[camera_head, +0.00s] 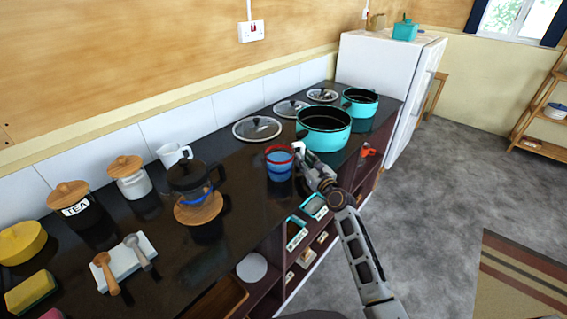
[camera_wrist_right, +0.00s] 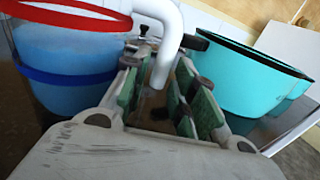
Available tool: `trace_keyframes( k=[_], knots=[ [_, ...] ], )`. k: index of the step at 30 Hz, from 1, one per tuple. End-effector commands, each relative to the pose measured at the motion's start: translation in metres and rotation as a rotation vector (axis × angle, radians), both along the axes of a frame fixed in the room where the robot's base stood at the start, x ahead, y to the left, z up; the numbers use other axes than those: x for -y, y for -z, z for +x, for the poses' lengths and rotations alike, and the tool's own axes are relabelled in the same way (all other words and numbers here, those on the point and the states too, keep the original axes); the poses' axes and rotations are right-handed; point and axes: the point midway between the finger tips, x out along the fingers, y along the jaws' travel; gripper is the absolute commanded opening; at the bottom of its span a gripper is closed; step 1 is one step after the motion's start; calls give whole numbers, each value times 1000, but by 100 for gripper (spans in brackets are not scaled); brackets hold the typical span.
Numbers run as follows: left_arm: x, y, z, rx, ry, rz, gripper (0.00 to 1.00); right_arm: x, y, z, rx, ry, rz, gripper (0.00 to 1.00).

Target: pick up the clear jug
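The clear jug (camera_head: 279,165) stands upright on the dark counter, with a red rim, a blue band and a bluish see-through body. In the right wrist view the jug (camera_wrist_right: 70,58) fills the left side. Its white curved handle (camera_wrist_right: 166,40) comes down between the fingers of my right gripper (camera_wrist_right: 158,88). The fingers are apart, one on each side of the handle, with some gap showing. In the head view my right gripper (camera_head: 303,160) is just right of the jug. The lower end of the handle is partly hidden. My left gripper is not in view.
A teal pot (camera_head: 323,138) stands close behind the gripper, with another teal pot (camera_head: 360,100) beyond. Glass lids (camera_head: 257,129) lie along the wall. A dark French press (camera_head: 188,178) stands to the left. Open shelves lie below the counter's front edge.

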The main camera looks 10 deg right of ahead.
Motion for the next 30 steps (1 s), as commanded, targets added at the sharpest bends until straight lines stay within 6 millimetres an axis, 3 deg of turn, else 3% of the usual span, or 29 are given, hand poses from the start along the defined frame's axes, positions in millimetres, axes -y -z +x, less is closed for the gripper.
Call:
trace_keyframes(
  k=[12, 26, 30],
  knots=[
    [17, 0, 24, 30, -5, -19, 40, -6, 1, 24, 0, 0, 0, 27],
    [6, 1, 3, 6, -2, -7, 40, -6, 0, 24, 0, 0, 0, 27],
    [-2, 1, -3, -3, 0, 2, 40, -6, 0, 24, 0, 0, 0, 10]
  ],
)
